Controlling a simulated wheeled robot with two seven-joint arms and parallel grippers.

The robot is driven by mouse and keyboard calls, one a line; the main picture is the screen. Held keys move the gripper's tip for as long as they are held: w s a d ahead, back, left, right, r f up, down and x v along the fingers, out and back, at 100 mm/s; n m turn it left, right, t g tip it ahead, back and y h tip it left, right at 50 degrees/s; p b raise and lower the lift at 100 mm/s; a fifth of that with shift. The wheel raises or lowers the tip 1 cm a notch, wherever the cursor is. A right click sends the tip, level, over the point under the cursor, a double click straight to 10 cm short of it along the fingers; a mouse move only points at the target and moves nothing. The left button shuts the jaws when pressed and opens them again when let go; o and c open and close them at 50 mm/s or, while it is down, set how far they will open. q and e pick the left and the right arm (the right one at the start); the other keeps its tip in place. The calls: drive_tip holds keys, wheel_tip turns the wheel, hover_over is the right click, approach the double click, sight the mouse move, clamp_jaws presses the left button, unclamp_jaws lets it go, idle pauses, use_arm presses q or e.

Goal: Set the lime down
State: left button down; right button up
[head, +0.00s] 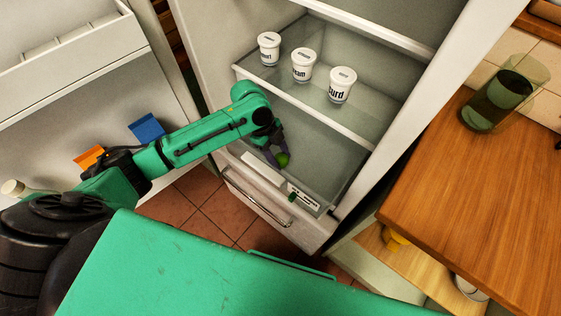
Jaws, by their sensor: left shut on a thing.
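The lime (284,160) is a small green round thing low inside the open fridge, at the fingers of my left gripper (273,156). My left gripper is shut on the lime, and the wrist hides part of the fingers. The lime appears over the lower glass shelf (318,165); I cannot tell whether it touches it. My right gripper is not in view.
Three white tubs (302,66) stand on the shelf above. A small green item (292,197) lies by the front label. A drawer with a metal handle (258,200) is below. A wooden counter (460,190) with a green glass (496,102) is right.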

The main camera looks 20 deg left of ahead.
use_arm(q)
drive_tip(key=shift+f, duration=1.45)
drive_tip(key=c, duration=0.6)
unclamp_jaws()
drive_tip(key=v, duration=1.2)
